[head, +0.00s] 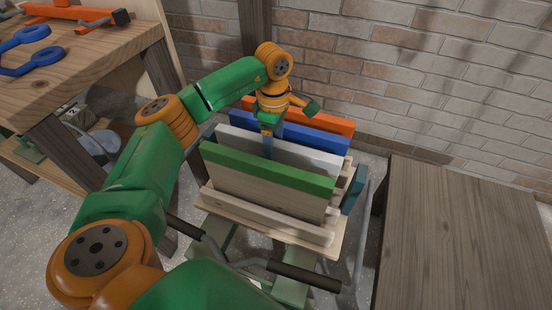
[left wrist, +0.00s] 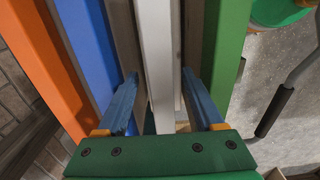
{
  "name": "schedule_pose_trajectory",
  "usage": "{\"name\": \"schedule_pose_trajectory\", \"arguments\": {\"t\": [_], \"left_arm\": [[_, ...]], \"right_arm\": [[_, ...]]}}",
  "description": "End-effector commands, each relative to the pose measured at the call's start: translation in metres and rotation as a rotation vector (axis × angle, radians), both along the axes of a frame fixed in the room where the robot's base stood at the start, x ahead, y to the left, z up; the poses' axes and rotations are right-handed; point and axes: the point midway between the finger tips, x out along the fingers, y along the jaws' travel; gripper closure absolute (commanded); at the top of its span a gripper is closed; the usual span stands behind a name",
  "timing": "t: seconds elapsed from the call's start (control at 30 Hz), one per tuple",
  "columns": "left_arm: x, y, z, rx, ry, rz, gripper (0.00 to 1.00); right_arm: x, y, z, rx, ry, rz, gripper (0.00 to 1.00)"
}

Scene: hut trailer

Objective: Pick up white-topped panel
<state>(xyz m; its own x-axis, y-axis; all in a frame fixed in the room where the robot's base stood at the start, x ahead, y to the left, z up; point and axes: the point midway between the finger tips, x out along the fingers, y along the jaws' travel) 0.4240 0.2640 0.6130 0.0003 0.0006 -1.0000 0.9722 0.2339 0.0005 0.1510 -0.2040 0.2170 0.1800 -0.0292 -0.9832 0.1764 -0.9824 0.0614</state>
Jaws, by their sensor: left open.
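The white-topped panel (head: 290,153) stands upright in a wooden rack, between the green-topped panel and the blue-topped panel. My left gripper (head: 267,143) is over the rack from above, at the white-topped panel's top edge. In the left wrist view the white-topped panel (left wrist: 157,60) runs between the two blue fingers of my left gripper (left wrist: 160,98). The fingers are open, one on each side of it, with gaps showing. The lower parts of the panel are hidden behind the green-topped panel in the head view. My right gripper is not in view.
The green-topped panel (head: 265,168), blue-topped panel (head: 300,130) and orange-topped panel (head: 320,118) stand close by in the wooden rack (head: 225,205). A wooden table (head: 470,235) is at right. A workbench (head: 90,62) with tools is at upper left. A brick wall is behind.

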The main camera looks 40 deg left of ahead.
Motion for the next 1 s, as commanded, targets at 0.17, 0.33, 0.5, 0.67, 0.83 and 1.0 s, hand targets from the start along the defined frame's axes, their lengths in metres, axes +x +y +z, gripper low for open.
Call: {"name": "schedule_pose_trajectory", "arguments": {"t": [0.17,0.33,0.5,0.67,0.83,1.0], "left_arm": [[-0.002,-0.005,-0.038,-0.001,0.004,0.0,0.31],[-0.001,-0.005,-0.053,0.0,0.001,0.001,0.31],[-0.001,-0.005,-0.052,0.0,0.0,0.0,0.31],[-0.001,-0.005,-0.051,0.0,0.0,0.0,0.74],[-0.001,-0.005,-0.051,0.0,0.001,0.0,1.0],[-0.001,-0.005,-0.051,0.0,0.001,0.0,1.0]], "right_arm": [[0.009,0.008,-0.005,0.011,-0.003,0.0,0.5],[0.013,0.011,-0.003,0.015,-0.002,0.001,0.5],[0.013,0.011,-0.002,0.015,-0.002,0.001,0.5],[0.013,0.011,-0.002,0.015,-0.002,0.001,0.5],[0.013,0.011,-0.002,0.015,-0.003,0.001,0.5],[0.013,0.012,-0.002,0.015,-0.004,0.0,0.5]]}}
